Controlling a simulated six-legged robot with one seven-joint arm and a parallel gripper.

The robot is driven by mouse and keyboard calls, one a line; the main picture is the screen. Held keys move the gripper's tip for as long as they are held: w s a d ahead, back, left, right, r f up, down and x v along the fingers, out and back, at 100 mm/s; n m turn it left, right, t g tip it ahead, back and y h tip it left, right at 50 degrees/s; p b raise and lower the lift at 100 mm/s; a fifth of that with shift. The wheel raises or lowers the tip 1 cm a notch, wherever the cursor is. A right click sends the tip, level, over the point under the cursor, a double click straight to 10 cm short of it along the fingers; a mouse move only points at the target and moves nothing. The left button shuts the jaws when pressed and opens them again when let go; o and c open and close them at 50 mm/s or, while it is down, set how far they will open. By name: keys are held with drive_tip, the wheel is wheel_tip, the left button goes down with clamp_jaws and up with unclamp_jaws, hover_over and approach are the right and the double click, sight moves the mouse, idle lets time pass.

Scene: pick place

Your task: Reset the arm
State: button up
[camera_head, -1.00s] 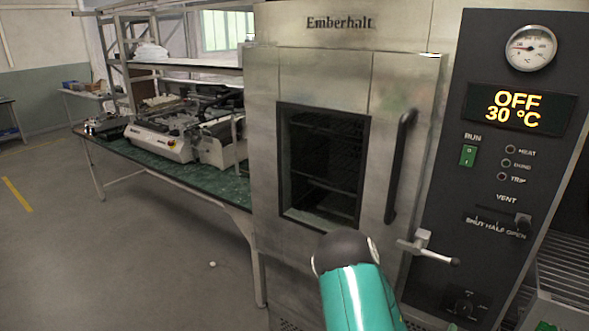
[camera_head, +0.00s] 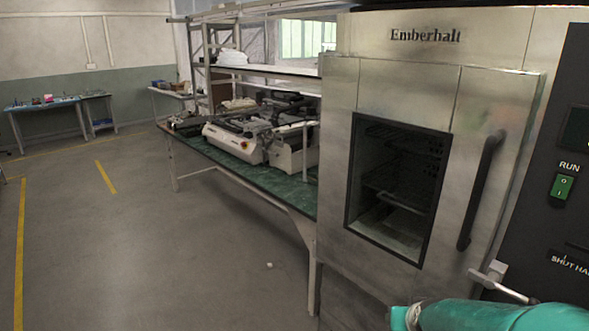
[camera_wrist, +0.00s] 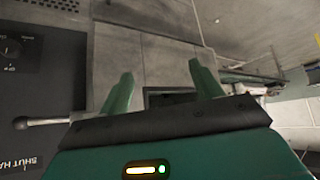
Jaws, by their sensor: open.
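My gripper (camera_wrist: 160,88) shows in the wrist view with its two green fingers apart and nothing between them. In the head view only a teal part of my arm shows at the bottom right, and the fingers are out of sight. Behind the fingers in the wrist view is the front of a steel oven (camera_head: 338,190), seen upside down. The oven door is closed, and its dark window (camera_head: 398,190) shows wire racks inside. The door's lever (camera_head: 500,284) stands just above my arm in the head view, and it also shows left of the fingers in the wrist view (camera_wrist: 45,121).
A green-topped bench (camera_head: 225,166) with white machines (camera_head: 240,140) stands left of the oven. The oven's dark control panel (camera_head: 562,130) is at the right edge. The floor (camera_head: 130,260) at left is open, with yellow lines. A small white thing (camera_head: 269,265) lies on the floor.

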drive_tip(key=s+a+r+n+g, duration=0.1)
drive_tip(key=s+a+r, duration=0.4)
drive_tip(key=s, duration=0.3)
drive_tip(key=s+a+r+g+y, duration=0.1)
drive_tip(key=s+a+r, duration=0.4)
drive_tip(key=s+r, duration=0.2)
drive_tip(key=shift+s+r+n+y, duration=0.2)
drive_tip(key=shift+s+n+y, duration=0.15)
drive_tip(key=shift+s, duration=0.35)
